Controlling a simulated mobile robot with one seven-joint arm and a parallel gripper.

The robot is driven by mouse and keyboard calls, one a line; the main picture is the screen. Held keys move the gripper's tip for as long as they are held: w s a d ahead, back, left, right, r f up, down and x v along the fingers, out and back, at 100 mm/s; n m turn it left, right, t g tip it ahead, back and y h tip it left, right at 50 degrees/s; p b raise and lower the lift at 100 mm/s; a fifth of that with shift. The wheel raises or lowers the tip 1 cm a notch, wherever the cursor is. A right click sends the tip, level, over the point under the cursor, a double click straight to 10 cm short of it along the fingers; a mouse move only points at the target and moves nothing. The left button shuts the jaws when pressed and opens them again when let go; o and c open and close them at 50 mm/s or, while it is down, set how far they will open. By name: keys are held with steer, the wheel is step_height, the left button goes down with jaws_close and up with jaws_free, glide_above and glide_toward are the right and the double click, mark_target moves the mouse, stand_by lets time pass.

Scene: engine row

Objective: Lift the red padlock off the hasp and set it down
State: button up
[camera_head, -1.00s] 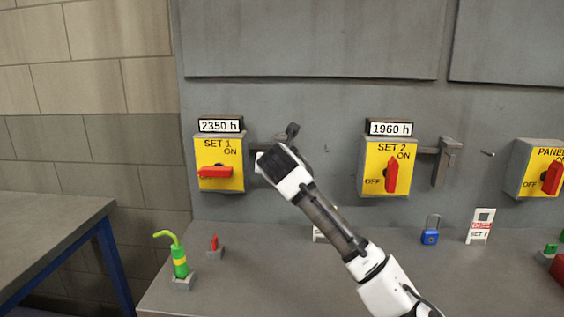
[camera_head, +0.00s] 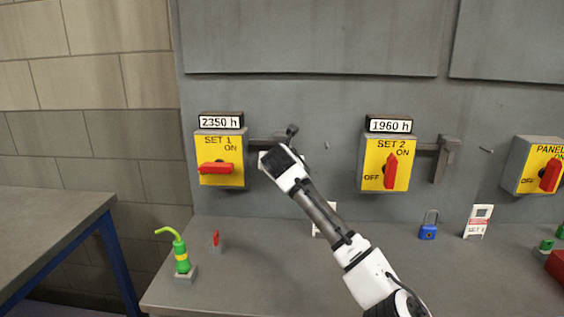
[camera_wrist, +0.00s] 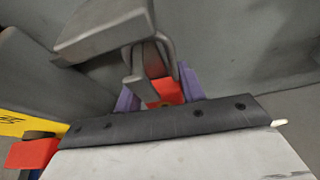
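The red padlock (camera_wrist: 167,92) shows in the wrist view, partly covered by the grey hasp (camera_wrist: 137,84) and a grey loop. My gripper (camera_wrist: 158,88) has its two purple fingers on either side of the padlock. The right finger looks close to the red body; contact on the left is hidden. In the head view my gripper (camera_head: 277,157) is at the handle bracket (camera_head: 289,136) right of the SET 1 box (camera_head: 220,158), and I cannot make out the padlock there.
The SET 1 switch (camera_head: 217,168) is red and horizontal. The SET 2 box (camera_head: 386,164) is to the right. On the bench (camera_head: 250,285) stand a green bottle (camera_head: 181,256), a small red item (camera_head: 216,239), a blue padlock (camera_head: 428,231) and a tag (camera_head: 478,221). The front middle bench is clear.

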steer(key=c, duration=0.5)
steer(key=shift+r+p, duration=0.65)
steer(key=shift+p, duration=0.15)
steer(key=s+b, duration=0.1)
steer(key=s, duration=0.6)
steer(key=shift+s, duration=0.25)
stand_by(1.2)
steer(key=shift+a, duration=0.15)
